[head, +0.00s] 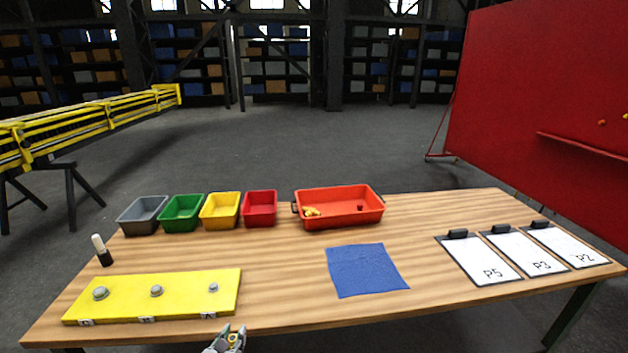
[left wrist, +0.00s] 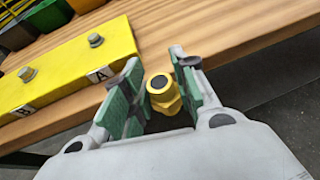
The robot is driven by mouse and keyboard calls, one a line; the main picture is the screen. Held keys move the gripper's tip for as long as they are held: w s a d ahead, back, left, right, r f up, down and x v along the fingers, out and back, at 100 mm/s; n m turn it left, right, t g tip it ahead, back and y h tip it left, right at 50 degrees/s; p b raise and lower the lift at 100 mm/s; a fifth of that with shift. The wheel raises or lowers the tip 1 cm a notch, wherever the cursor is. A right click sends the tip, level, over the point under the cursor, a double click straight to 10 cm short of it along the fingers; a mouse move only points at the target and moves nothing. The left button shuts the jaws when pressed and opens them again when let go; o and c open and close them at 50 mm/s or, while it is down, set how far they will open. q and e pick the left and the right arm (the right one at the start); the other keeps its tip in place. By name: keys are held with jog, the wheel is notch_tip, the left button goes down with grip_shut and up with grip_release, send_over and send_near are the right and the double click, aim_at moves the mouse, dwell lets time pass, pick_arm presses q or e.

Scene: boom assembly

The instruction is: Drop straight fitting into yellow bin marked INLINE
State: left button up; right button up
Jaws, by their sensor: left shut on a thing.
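My left gripper (head: 230,338) is at the table's front edge, just right of the yellow board. It is shut on the straight fitting, a yellow piece that shows small between the fingers in the head view (head: 233,339). In the left wrist view the fitting (left wrist: 163,94) has a round dark opening and a hex-like body between the green finger pads of the left gripper (left wrist: 160,98). The yellow bin (head: 219,224) stands at the back left, between the green and red bins, well away from the gripper. No INLINE mark is readable. My right gripper is out of view.
Grey (head: 138,228), green (head: 180,225) and red (head: 260,220) bins flank the yellow one. An orange-red tray (head: 343,218) holds small yellow parts. The yellow board (head: 185,291) with bolts, a blue cloth (head: 365,270), clipboards (head: 480,262) and a marker (head: 102,251) lie around. The middle is mostly clear.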

pick_arm(q)
jog(key=shift+n+y, duration=0.3)
jog(key=shift+y, duration=0.1)
jog(key=s+f, duration=0.1)
jog(key=f, duration=0.1)
jog(key=s+f, duration=0.1)
jog(key=shift+s+a+f, duration=0.1)
jog(key=shift+s+f, duration=0.05)
jog(key=shift+f, duration=0.25)
jog(key=shift+a, duration=0.1)
